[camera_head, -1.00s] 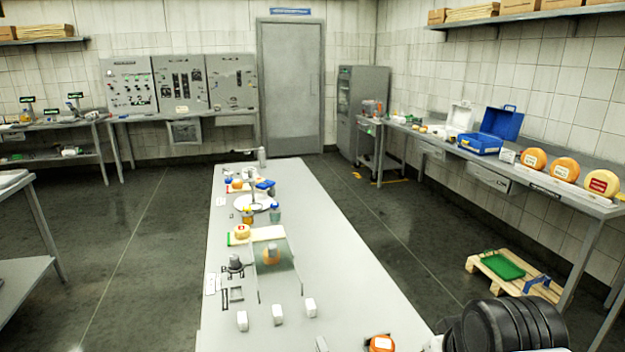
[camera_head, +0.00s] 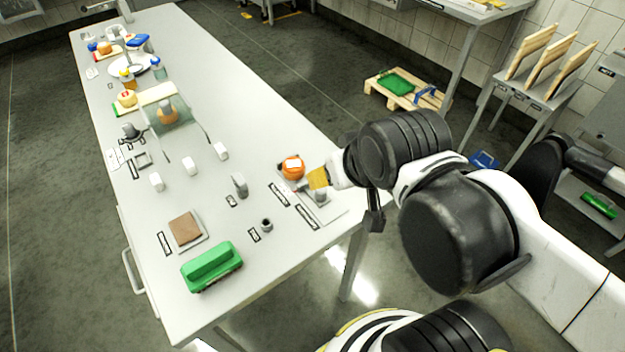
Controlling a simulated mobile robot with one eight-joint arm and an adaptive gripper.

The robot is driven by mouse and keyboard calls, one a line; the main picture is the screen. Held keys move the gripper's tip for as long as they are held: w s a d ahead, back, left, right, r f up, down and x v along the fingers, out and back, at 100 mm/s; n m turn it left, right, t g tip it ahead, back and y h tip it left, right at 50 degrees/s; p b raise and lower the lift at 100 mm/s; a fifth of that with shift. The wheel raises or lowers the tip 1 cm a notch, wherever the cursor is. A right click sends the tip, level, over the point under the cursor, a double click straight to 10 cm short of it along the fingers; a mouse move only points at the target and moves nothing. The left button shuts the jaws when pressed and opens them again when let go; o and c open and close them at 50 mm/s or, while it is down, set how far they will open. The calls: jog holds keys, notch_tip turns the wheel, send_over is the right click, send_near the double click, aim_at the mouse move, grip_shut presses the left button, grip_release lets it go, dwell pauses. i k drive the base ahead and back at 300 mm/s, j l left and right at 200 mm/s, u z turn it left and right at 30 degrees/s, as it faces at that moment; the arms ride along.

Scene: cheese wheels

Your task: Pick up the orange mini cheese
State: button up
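A small round orange cheese (camera_head: 293,167) with a white label sits on the long grey table, near its right edge. A yellow piece (camera_head: 318,178), perhaps a brush, is just right of it, beside the end of my arm. A dark narrow part of my gripper (camera_head: 375,212) hangs below the arm, just off the table's right edge and apart from the cheese. The arm hides most of the gripper, so its fingers and opening do not show clearly.
A green block-like tool (camera_head: 212,266) and a brown square pad (camera_head: 185,228) lie at the near end. A glass screen (camera_head: 185,125) and a yellow-orange cheese (camera_head: 127,98) are farther back. A pallet (camera_head: 420,96) lies on the floor.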

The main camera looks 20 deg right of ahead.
aim_at(294, 169)
jog(key=j+z, duration=0.2)
jog(key=j, duration=0.3)
jog(key=j+z, duration=0.2)
jog(key=j, duration=0.25)
jog(key=k+j+z, duration=0.2)
jog(key=j, duration=0.25)
jog(key=j+z, duration=0.2)
jog(key=j, duration=0.3)
jog(key=k+j+z, duration=0.2)
jog(key=j, duration=0.25)
